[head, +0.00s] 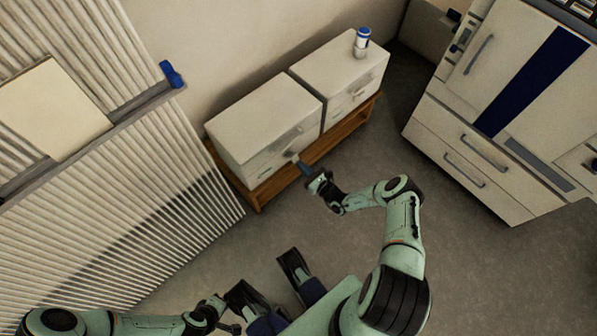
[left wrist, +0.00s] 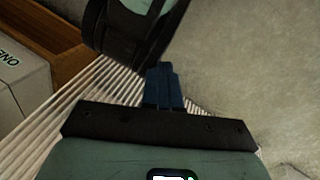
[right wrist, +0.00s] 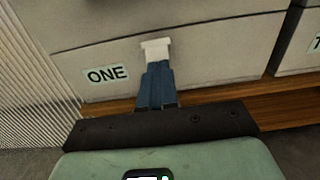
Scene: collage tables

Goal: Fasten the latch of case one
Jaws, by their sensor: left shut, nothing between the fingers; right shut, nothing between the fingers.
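Case one (head: 262,115) is a pale box with its lid down, the left of two on a low wooden stand. Its front label ONE shows in the right wrist view (right wrist: 106,74). A white latch piece (right wrist: 155,47) is on its front, right of the label. My right gripper (head: 303,166) is in front of case one. In the right wrist view its shut blue fingers (right wrist: 157,66) are at the lower end of the latch; whether they touch is unclear. My left gripper (left wrist: 163,72) is shut and empty, low and away from the case.
The second case (head: 335,75) stands right beside case one, with a blue-and-white container (head: 362,40) on top. The wooden stand (head: 262,195) carries both. A white cabinet (head: 470,130) is at the right, a ribbed panel (head: 150,190) at the left. Grey floor lies between.

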